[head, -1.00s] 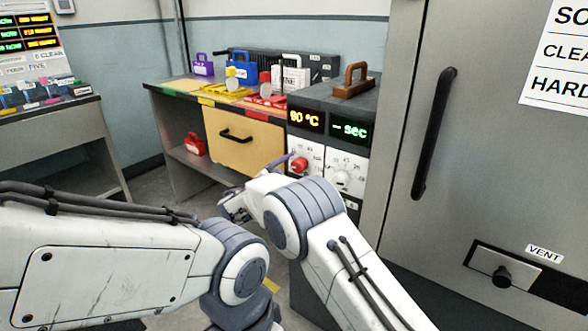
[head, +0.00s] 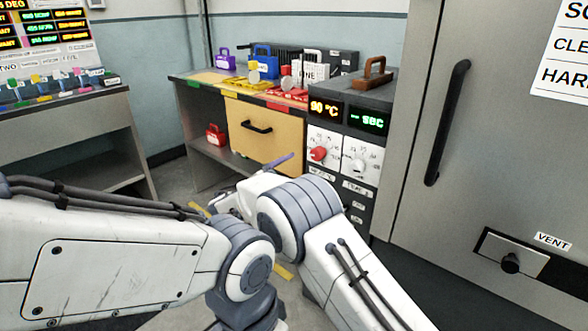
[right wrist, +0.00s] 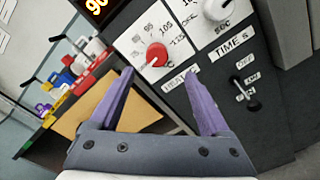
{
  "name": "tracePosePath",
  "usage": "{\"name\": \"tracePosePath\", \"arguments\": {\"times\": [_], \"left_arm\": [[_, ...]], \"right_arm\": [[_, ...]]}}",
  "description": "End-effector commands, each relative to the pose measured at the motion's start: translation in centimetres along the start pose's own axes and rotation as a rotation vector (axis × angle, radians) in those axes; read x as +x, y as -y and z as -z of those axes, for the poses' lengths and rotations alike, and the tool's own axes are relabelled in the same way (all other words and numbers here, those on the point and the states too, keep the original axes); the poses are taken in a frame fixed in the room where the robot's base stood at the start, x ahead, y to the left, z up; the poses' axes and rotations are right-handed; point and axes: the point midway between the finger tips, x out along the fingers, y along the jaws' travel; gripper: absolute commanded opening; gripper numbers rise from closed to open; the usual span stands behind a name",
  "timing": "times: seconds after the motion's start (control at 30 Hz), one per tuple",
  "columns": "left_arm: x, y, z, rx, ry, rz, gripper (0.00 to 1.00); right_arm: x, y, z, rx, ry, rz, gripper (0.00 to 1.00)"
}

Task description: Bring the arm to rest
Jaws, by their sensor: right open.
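My right gripper shows in the head view as a purple finger (head: 281,161) beyond my forearm, left of and apart from the red heat knob (head: 319,154). In the right wrist view the right gripper (right wrist: 160,74) has its two purple fingers spread with nothing between them. The red knob (right wrist: 157,54) lies ahead of the fingers on its white dial plate. My left arm comes in from the left in the head view; its gripper is not visible.
The control box has a lit display (head: 325,109) reading 90 °C and a white time knob (head: 360,167). A switch (right wrist: 250,98) sits below. A yellow drawer (head: 265,137) is left of the box. A grey door with a black handle (head: 447,122) stands at right.

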Motion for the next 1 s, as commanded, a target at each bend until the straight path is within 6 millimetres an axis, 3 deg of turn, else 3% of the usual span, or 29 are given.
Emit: {"name": "tracePosePath", "arguments": {"times": [0.3, 0.43, 0.53, 0.67, 0.9, 1.0], "left_arm": [[0.0, 0.0, 0.0, 0.0, 0.0, 0.0, 0.5], [0.0, 0.0, 0.0, 0.0, 0.0, 0.0, 0.5], [0.0, 0.0, 0.0, 0.0, 0.0, 0.0, 0.5], [0.0, 0.0, 0.0, 0.0, 0.0, 0.0, 0.5], [0.0, 0.0, 0.0, 0.0, 0.0, 0.0, 0.5], [0.0, 0.0, 0.0, 0.0, 0.0, 0.0, 0.5]], "right_arm": [[-0.9, -0.4, 0.1, 0.009, -0.024, 0.019, 0.81], [-1.5, 1.7, -2.3, 0.049, -0.09, 0.159, 0.81], [-3.3, 4.9, -5.1, 0.11, -0.173, 0.341, 0.81], [-7.3, 10.1, -9.0, 0.215, -0.283, 0.603, 0.81], [-17.7, 19.2, -15.4, 0.466, -0.437, 1.07, 0.81], [-21.6, 21.9, -17.2, 0.569, -0.474, 1.227, 0.81]]}}
